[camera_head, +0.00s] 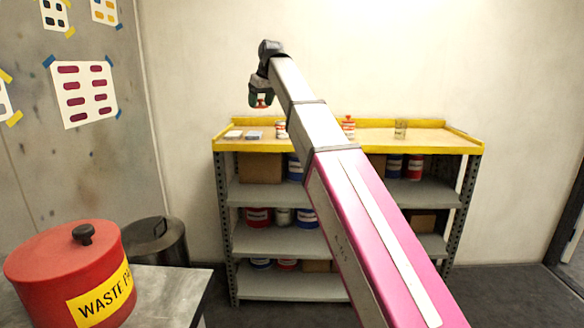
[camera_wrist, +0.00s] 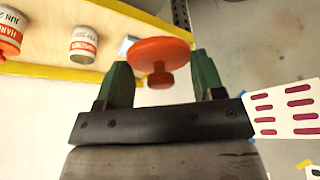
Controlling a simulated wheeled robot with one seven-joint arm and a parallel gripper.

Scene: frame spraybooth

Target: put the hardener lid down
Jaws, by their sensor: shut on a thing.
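The hardener lid is an orange-red disc with a knob, seen in the wrist view (camera_wrist: 160,52) between the two green fingers of my gripper (camera_wrist: 162,80). In the head view the lid (camera_head: 261,104) hangs at the fingertips of my gripper (camera_head: 262,98). My gripper is shut on it, in the air above the left part of the yellow-edged shelf top (camera_head: 420,138). A white can with an orange label (camera_wrist: 84,42), with no lid visible on it, stands on that top; it shows in the head view (camera_head: 280,130) too.
A can with a red lid (camera_head: 348,128) and a glass (camera_head: 400,129) stand further right on the top. Pale flat items (camera_head: 254,135) lie at its left. Clear board lies around the glass. A red waste bin (camera_head: 70,275) stands at front left.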

